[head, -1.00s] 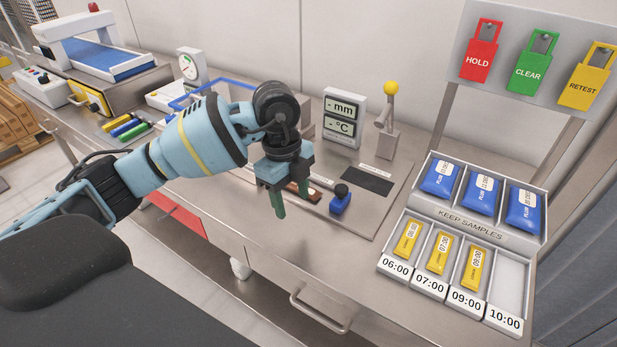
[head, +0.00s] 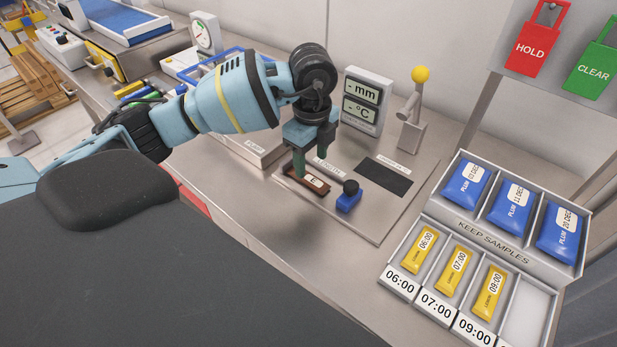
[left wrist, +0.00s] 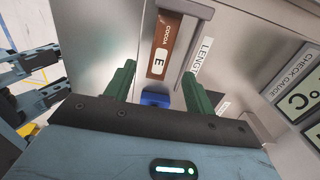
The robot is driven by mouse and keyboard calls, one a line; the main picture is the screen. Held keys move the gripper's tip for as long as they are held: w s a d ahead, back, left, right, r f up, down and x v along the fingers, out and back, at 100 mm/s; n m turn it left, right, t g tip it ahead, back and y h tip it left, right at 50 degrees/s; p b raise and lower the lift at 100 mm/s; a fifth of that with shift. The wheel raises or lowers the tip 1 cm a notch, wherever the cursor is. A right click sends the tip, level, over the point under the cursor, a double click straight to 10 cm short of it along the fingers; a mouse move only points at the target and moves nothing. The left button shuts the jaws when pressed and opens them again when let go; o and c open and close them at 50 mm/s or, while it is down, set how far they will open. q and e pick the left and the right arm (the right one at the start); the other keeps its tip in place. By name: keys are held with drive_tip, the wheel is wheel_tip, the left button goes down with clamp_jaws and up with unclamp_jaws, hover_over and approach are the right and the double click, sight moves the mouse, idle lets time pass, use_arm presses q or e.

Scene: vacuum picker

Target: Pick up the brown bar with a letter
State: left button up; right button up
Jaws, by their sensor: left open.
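The brown bar (head: 307,180) lies on the steel plate below my left gripper. In the left wrist view the brown bar (left wrist: 165,46) shows the word COCOA and a white label with the letter E. My left gripper (head: 311,166) is open and empty, its green fingers pointing down over the bar. In the left wrist view the fingers (left wrist: 158,88) stand apart, with the bar beyond the gap between them. Whether a finger touches the bar is unclear. My right gripper is in neither view.
A blue block with a black knob (head: 348,198) stands close to the bar's right. A dark pad (head: 384,176), a display unit (head: 366,103) and a yellow-knobbed lever (head: 411,125) stand behind. The sample rack (head: 500,215) with yellow and blue packs is at the right.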

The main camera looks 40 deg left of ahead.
sight(312, 179)
use_arm(q)
drive_tip(key=shift+d+f, duration=0.1)
drive_tip(key=shift+f, duration=2.45)
drive_tip(key=c, duration=1.1)
wheel_tip(312, 179, up, 10)
drive_tip(key=shift+r, duration=0.1)
drive_tip(key=shift+c, duration=0.2)
